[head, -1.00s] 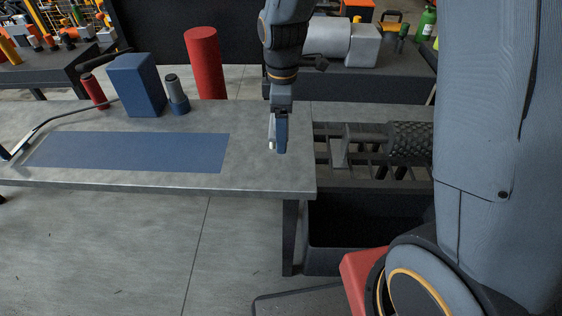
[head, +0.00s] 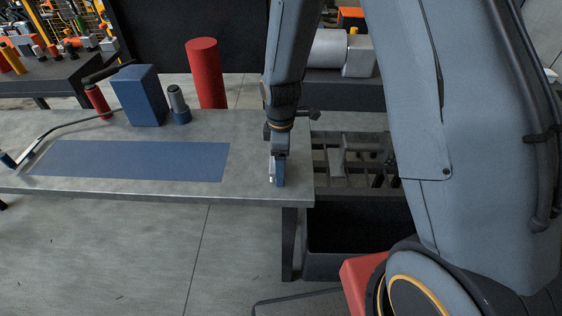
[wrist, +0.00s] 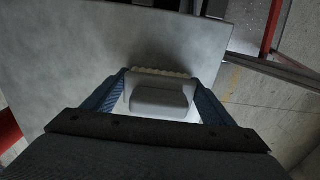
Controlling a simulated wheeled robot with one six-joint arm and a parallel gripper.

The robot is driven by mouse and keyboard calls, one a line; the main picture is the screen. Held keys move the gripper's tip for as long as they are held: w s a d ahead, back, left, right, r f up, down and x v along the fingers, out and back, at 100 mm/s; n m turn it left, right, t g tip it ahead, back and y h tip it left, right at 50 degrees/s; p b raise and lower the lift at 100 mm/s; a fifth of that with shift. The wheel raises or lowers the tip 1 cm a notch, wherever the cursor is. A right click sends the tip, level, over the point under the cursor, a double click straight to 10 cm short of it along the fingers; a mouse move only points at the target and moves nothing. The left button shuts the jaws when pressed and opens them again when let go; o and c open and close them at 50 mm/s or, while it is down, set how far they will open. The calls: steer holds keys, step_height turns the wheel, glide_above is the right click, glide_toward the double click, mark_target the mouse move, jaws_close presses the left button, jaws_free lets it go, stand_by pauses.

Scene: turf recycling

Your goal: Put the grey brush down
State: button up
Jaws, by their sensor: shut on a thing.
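My gripper (head: 279,180) is over the right end of the grey metal table (head: 120,193), pointing down near its front right corner. In the wrist view its two blue fingers (wrist: 160,95) are shut on the grey brush (wrist: 158,100), a pale grey block with a cream bristle edge at its far side. In the head view the brush is mostly hidden by the fingers, with only a pale sliver showing. The brush is at or just above the table top; I cannot tell whether it touches.
A blue mat (head: 125,161) lies on the table, left of my gripper. Behind it stand a blue block (head: 138,96), a grey-and-blue cylinder (head: 178,104) and a red-handled tool (head: 98,101). A dark slatted rack (head: 340,160) adjoins the table's right edge. Bare tabletop lies between mat and gripper.

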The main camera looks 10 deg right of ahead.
steer(key=shift+f, duration=0.6)
steer(key=o, duration=1.4)
steer(key=shift+s+f, duration=0.1)
steer(key=shift+s+b, duration=0.1)
steer(key=shift+b, duration=0.2)
steer(key=shift+s+f, duration=0.1)
steer(key=r, duration=0.2)
steer(key=r+b, duration=0.1)
steer(key=r, duration=0.2)
steer(key=w+r+b, duration=0.1)
steer(key=r, duration=0.1)
steer(key=shift+a+r, duration=0.3)
steer(key=shift+r, duration=0.7)
steer(key=s+d+r+m+t, duration=0.1)
steer(key=s+d+r+m, duration=0.4)
steer(key=s+d+m, duration=0.5)
steer(key=s+m, duration=0.3)
steer(key=m, duration=0.2)
steer(key=shift+d+r+m, duration=0.15)
steer(key=shift+d+m, duration=0.25)
